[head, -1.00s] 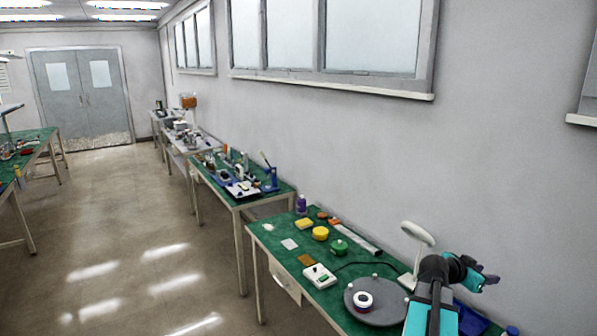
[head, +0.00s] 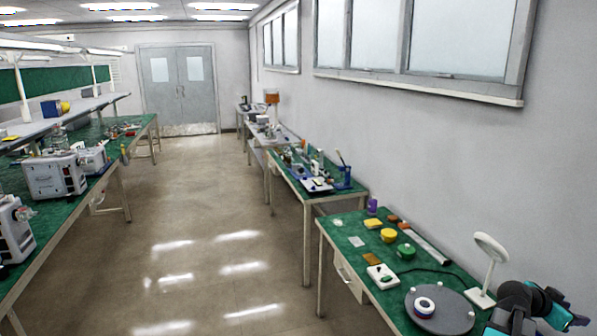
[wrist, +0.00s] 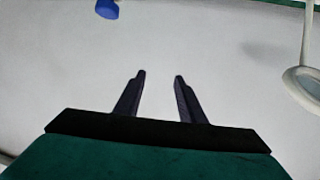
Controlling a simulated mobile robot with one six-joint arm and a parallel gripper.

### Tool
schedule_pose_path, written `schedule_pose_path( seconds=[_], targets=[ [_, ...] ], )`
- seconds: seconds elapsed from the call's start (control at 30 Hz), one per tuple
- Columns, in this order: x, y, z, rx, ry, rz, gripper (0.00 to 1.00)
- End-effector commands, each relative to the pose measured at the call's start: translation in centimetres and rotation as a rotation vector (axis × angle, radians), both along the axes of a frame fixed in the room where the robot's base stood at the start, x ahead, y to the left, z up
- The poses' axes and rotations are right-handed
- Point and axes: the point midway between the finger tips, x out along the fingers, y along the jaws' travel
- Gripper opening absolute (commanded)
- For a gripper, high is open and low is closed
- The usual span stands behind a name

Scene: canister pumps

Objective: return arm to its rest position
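My gripper (wrist: 160,76) shows in the wrist view with its two dark fingers apart and nothing between them. Pale wall or surface fills the space beyond the fingers. In the head view my arm is folded at the lower right, its dark and teal links above the near end of the right-hand green bench (head: 342,229). The fingertips are too small to make out clearly in the head view.
A white magnifier lamp (head: 491,247) stands close beside my arm, and it shows in the wrist view (wrist: 305,85). A grey turntable (head: 455,313) bears a white, red and blue ring. Benches line both sides, with clear floor (head: 190,240) between.

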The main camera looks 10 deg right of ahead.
Motion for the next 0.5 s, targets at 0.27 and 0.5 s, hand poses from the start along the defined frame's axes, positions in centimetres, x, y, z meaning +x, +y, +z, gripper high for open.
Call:
schedule_pose_path(
  seconds=[0.27,0.5],
  targets=[
    [3.2,2.6,-2.5,0.065,0.034,0.063,0.36],
    [7.7,6.9,-5.9,0.16,0.088,0.162,0.36]
  ],
)
